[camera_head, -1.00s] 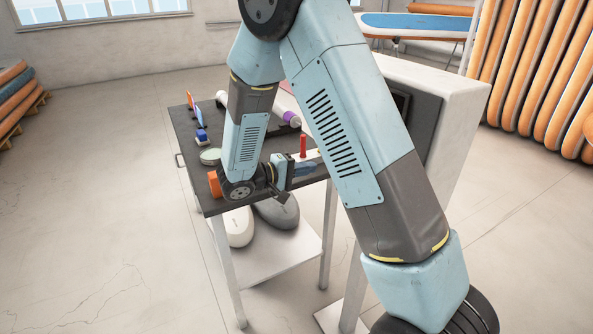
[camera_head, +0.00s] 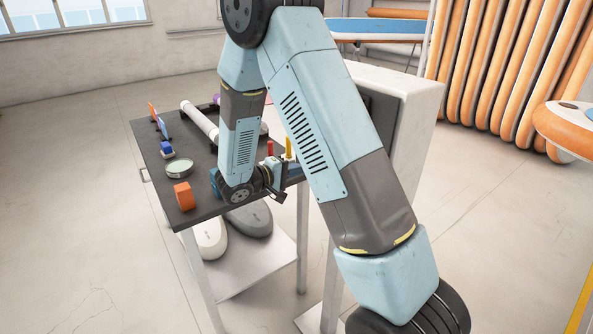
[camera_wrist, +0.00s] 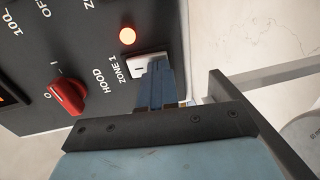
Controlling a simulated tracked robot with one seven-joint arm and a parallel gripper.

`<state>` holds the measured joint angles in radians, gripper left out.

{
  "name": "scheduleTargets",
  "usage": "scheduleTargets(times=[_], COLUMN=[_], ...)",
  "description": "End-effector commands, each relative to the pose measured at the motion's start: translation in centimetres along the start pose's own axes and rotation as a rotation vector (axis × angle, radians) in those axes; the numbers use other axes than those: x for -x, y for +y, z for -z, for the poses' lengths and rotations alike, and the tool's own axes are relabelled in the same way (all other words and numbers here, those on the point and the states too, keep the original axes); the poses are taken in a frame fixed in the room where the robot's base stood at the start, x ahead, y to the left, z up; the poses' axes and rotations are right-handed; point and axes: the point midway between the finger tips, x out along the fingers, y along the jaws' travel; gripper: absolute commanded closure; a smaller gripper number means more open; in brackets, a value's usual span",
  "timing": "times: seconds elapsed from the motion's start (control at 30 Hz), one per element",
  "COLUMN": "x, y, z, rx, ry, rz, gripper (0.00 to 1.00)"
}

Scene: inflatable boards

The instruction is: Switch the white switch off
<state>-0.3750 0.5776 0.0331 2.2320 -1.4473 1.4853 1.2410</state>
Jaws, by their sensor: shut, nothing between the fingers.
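The white switch (camera_wrist: 145,63) sits on the dark panel beside the words ZONE 1 in the wrist view. The fingertips of my gripper (camera_wrist: 158,68) are shut and empty, and overlap the switch's right part. I cannot tell whether they touch it. In the head view my gripper (camera_head: 293,172) is mostly hidden by my arm, at the cabinet (camera_head: 418,110) side of the table; the switch is hidden there.
A red knob (camera_wrist: 67,97) labelled HOOD is on the same panel. The black table (camera_head: 190,210) holds an orange block (camera_head: 183,195), a round tin (camera_head: 179,169) and a white tube (camera_head: 200,122). Open floor lies left of the table.

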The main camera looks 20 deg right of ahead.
Motion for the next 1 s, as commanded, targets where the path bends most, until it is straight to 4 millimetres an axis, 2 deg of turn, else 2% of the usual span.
scheduleTargets(times=[0.37, 0.57, 0.77, 1.0], x=[-0.5, 0.4, 3.2, 7.9], y=[-0.2, -0.5, -1.5, -2.8], z=[0.0, 0.1, 0.3, 0.3], rx=[0.0, 0.0, 0.0, 0.0], ry=[-0.003, -0.002, -0.005, -0.004], rz=[-0.046, -0.047, -0.044, -0.045], gripper=[1.0, 1.0, 1.0, 1.0])
